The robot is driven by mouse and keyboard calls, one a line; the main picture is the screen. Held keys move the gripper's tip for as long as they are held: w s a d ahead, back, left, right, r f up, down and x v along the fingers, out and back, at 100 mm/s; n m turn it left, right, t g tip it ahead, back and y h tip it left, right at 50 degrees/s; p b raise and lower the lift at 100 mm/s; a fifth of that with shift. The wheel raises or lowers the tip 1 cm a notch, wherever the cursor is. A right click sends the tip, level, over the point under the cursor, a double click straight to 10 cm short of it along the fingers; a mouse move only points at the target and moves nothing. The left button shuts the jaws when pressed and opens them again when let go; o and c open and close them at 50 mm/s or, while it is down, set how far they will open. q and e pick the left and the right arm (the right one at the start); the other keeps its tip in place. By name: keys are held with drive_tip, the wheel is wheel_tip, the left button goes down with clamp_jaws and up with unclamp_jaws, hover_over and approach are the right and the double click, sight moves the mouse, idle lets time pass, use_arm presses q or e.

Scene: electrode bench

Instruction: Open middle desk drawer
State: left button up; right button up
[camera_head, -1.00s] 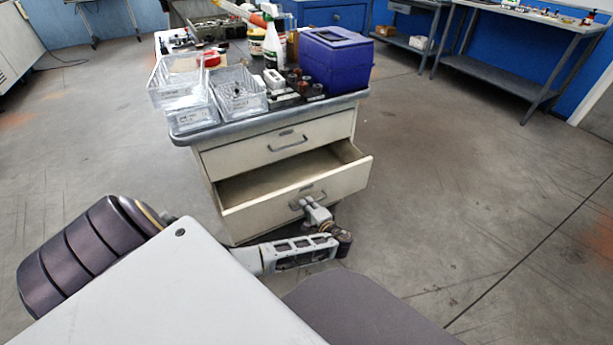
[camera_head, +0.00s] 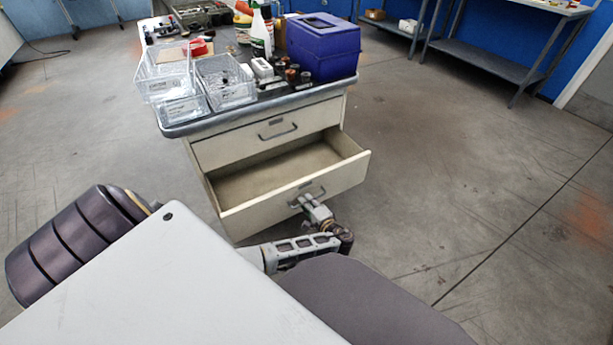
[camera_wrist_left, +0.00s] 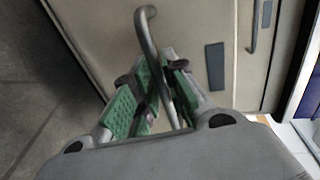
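The cream desk unit has a shut top drawer (camera_head: 262,135) and, below it, a drawer (camera_head: 290,207) pulled well out, its empty inside showing. My left gripper (camera_head: 307,200) is at the front of this open drawer, at its metal handle. In the left wrist view the green-padded fingers (camera_wrist_left: 160,90) close around the grey bar handle (camera_wrist_left: 147,38), one on each side. The open drawer's front face (camera_wrist_left: 100,40) fills much of that view. Anything below the open drawer is hidden. My right gripper is not in view.
The desk top carries clear bins (camera_head: 228,85), a blue box (camera_head: 322,48), a spray bottle (camera_head: 260,33) and several small items. Bare concrete floor (camera_head: 440,170) lies to the right. Workbenches (camera_head: 490,65) stand at the back right.

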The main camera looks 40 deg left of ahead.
use_arm(q)
drive_tip(key=shift+o, duration=1.3)
drive_tip(key=shift+d, duration=0.1)
drive_tip(key=v, duration=1.2)
